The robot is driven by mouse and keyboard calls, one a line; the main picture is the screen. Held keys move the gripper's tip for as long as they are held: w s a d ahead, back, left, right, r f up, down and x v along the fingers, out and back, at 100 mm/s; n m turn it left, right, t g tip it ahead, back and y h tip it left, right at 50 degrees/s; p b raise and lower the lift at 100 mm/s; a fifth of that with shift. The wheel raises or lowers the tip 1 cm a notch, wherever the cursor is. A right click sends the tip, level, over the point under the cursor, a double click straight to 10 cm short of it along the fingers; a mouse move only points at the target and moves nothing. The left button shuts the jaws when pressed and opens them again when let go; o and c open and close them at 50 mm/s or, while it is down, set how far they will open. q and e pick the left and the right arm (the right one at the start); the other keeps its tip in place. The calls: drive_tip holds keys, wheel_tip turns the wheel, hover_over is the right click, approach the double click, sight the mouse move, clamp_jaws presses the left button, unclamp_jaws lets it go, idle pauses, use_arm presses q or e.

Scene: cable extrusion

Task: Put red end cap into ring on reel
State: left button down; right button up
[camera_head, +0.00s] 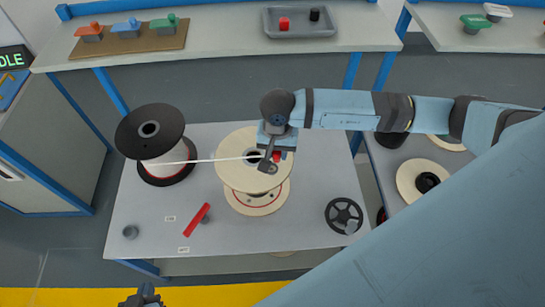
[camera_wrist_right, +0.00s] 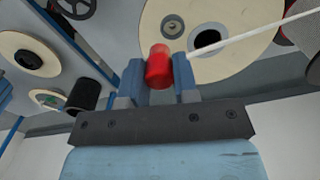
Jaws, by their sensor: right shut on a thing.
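The red end cap (camera_wrist_right: 159,66) is held between the two fingers of my right gripper (camera_wrist_right: 159,82). In the head view my right gripper (camera_head: 269,157) is over the right part of the wooden reel (camera_head: 232,174), with a bit of the red cap (camera_head: 276,156) showing. In the wrist view the wooden reel (camera_wrist_right: 235,50) lies beyond the cap. A small grey ring (camera_wrist_right: 172,27) sits on its flange beside the black centre hole (camera_wrist_right: 207,40). The cap appears apart from the ring. My left gripper (camera_head: 142,297) shows only partly at the bottom edge; its opening is unclear.
A white cable (camera_head: 205,160) runs from the black reel (camera_head: 150,130) to the wooden reel. The table's front middle is clear.

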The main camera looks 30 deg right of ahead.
drive_tip(key=w+r+m+b, duration=0.2)
drive_tip(key=m, duration=0.6)
wheel_tip(320, 180, up, 9)
drive_tip(key=m+b, duration=0.9)
drive_tip(key=m, duration=2.5)
hover_over(256, 171)
drive_tip(key=s+d, duration=0.2)
drive_tip(key=d, duration=0.2)
wheel_tip(256, 171, down, 20)
drive_tip(key=shift+w+d, duration=0.1)
drive_tip(key=shift+d, duration=0.05)
